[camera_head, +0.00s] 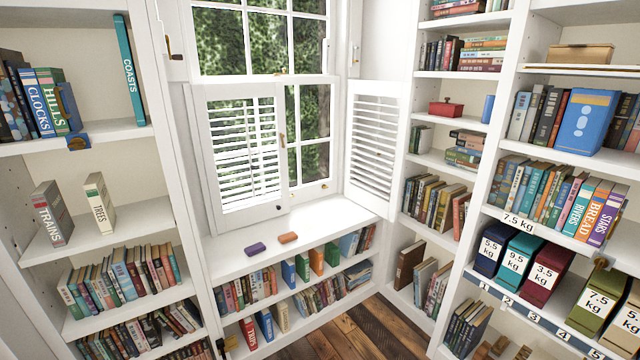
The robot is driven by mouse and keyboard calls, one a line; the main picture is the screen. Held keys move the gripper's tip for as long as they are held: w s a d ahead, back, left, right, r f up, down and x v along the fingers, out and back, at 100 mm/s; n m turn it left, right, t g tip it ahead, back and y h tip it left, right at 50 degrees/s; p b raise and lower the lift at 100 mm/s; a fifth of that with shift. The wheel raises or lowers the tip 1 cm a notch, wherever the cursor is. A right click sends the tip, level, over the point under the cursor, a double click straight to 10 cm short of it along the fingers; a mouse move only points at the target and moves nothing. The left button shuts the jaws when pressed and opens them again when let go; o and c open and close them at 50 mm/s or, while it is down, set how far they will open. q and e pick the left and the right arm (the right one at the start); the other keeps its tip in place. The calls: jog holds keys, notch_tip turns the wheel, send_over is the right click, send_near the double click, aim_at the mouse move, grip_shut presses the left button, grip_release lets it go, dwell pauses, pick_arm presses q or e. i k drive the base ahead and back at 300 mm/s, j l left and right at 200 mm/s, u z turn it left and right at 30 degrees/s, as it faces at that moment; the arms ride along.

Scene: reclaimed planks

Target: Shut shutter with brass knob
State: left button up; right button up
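The left white louvered shutter (206,160) stands across the left half of the lower window, and I cannot tell if it is fully flush. A small brass-coloured knob (282,140) shows at its right edge. The right white louvered shutter (397,150) is swung open to the right of the window, leaving the right panes bare. I see no knob on the right shutter from here. Neither of my grippers is in view.
A purple block (255,249) and an orange block (288,238) lie on the white window seat (325,217) below the shutters. Bookshelves stand on both sides. Open plank floor (365,330) shows at the bottom centre.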

aim_at(378, 202)
jog(key=i+l+u, duration=0.3)
jog(key=i+j, duration=0.25)
jog(key=j, duration=0.15)
jog(key=i+j, duration=0.2)
jog(key=j, duration=0.2)
jog(key=i+j, duration=0.25)
jog(key=j, duration=0.1)
